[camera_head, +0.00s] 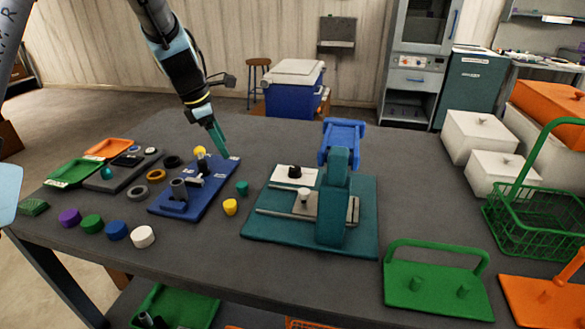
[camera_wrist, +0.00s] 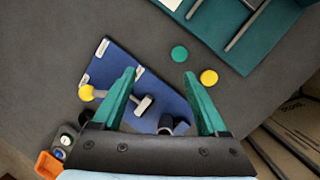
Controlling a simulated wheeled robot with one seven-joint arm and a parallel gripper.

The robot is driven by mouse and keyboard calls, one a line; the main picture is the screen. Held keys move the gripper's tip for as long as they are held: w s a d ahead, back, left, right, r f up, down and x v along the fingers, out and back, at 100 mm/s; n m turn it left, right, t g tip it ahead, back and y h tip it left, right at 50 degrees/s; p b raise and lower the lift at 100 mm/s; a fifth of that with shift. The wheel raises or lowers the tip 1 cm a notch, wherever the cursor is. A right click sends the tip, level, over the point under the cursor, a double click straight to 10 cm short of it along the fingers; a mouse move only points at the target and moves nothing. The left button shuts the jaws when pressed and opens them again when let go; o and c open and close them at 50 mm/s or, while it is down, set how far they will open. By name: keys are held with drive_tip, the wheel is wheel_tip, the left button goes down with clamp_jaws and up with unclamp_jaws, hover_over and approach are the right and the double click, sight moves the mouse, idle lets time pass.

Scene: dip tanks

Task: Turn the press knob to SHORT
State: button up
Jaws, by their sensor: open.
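The teal press (camera_head: 333,205) with a blue top stands in the middle of the table. A black knob (camera_head: 294,171) sits on a white plate (camera_head: 310,178) at the press's back left. The plate's labels and the knob's pointing direction are too small to read. My gripper (camera_head: 221,148) is open and empty, pointing down above the right back end of a blue board, left of and apart from the knob. In the wrist view, my gripper (camera_wrist: 160,75) has its fingers spread over the blue board. Part of the press base (camera_wrist: 240,45) shows there at the top, but the knob is out of view.
The blue board (camera_head: 205,185) carries a yellow-knobbed lever (camera_head: 200,151). A teal piece (camera_head: 242,188) and a yellow piece (camera_head: 230,207) lie between board and press. Several coloured caps and rings lie at left. A green handled plate (camera_head: 437,285) stands front right. The table behind the press is clear.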

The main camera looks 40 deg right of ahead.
sight(295, 168)
drive_tip(key=s+d+f+n, duration=0.1)
drive_tip(key=s+d+n, duration=0.1)
drive_tip(key=s+d, duration=0.35)
drive_tip(key=s+d+f+n, duration=0.1)
drive_tip(key=s+d, duration=0.1)
drive_tip(key=d, duration=0.6)
drive_tip(key=shift+g+h, duration=0.4)
drive_tip(key=p+x, duration=0.2)
drive_tip(key=x, duration=0.8)
drive_tip(key=shift+p, duration=0.3)
clamp_jaws()
